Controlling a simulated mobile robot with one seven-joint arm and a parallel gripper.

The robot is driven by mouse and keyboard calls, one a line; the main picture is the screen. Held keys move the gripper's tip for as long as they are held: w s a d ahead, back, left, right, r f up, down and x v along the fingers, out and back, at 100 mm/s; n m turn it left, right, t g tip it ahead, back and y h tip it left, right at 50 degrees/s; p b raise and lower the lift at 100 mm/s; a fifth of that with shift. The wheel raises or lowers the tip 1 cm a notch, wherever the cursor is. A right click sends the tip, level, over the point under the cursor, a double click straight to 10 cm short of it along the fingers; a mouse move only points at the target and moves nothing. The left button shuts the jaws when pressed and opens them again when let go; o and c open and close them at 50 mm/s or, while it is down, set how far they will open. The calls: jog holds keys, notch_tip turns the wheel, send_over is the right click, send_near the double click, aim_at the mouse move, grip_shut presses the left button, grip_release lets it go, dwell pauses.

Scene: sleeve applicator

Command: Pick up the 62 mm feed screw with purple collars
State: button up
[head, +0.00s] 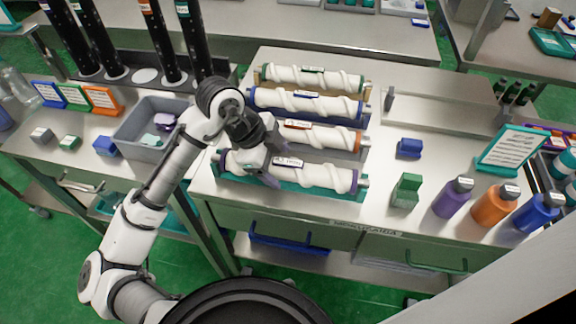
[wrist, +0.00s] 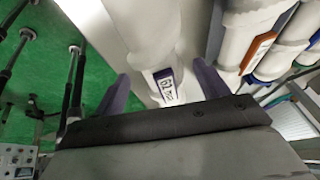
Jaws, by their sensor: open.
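The feed screw with purple collars (head: 322,177) is white and spiralled. It lies in the front position, nearest me, in a teal holder (head: 300,189) on the steel bench. In the wrist view the white screw (wrist: 152,45) carries a purple-edged label that appears to read 62. My gripper (head: 268,171) is over the left-middle part of this screw. Its fingers are open, and in the wrist view (wrist: 160,80) they stand on either side of the labelled part. I cannot tell whether either finger touches it. My gripper hides part of the screw in the head view.
A grey bin (head: 137,138) stands left. A blue block (head: 409,148), green block (head: 406,190) and several bottles stand right, with bare steel between.

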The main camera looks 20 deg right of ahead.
jog(key=shift+x, duration=1.15)
jog(key=c, duration=1.5)
jog(key=shift+r, duration=0.1)
jog(key=shift+c, duration=0.2)
